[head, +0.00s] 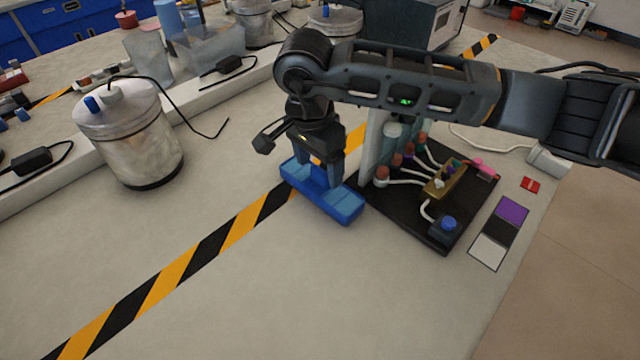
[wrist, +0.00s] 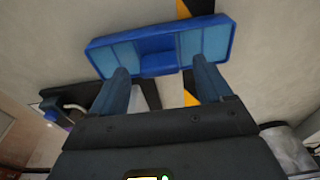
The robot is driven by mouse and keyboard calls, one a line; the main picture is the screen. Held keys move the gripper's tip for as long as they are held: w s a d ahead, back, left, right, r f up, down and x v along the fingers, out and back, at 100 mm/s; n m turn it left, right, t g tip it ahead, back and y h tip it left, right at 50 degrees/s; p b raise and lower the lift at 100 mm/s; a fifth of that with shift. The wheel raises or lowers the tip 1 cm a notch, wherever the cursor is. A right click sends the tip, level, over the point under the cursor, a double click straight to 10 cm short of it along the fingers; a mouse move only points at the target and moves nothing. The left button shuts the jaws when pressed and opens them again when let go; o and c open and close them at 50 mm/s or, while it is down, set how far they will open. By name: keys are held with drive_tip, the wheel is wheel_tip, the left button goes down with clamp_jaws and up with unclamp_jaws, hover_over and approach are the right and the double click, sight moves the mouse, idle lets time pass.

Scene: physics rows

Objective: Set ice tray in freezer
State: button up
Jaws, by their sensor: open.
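A blue rectangular tray (head: 338,206) with a raised middle block and lighter blue sections lies flat on the bench, partly over the striped tape. It also shows at the top of the wrist view (wrist: 160,64). My gripper (head: 322,176) points down at the tray's middle and hides part of it in the head view. In the wrist view my gripper (wrist: 160,72) is open, its two fingers apart on either side of the middle block, tips overlapping the tray's near edge. I cannot tell whether they touch it. I see nothing clearly recognizable as a freezer.
A black board (head: 405,225) with tubes, wires and a small blue-topped part stands close right of the tray. A lidded metal canister (head: 130,145) stands at left, a clear bin (head: 208,48) behind. Bench front left of the tape (head: 165,285) is clear.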

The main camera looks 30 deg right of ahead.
sight(320, 170)
drive_tip(key=shift+d+f, duration=0.15)
drive_tip(key=shift+f, duration=0.85)
drive_tip(key=shift+d+f, duration=0.15)
drive_tip(key=shift+f, duration=0.85)
drive_tip(key=c, duration=1.4)
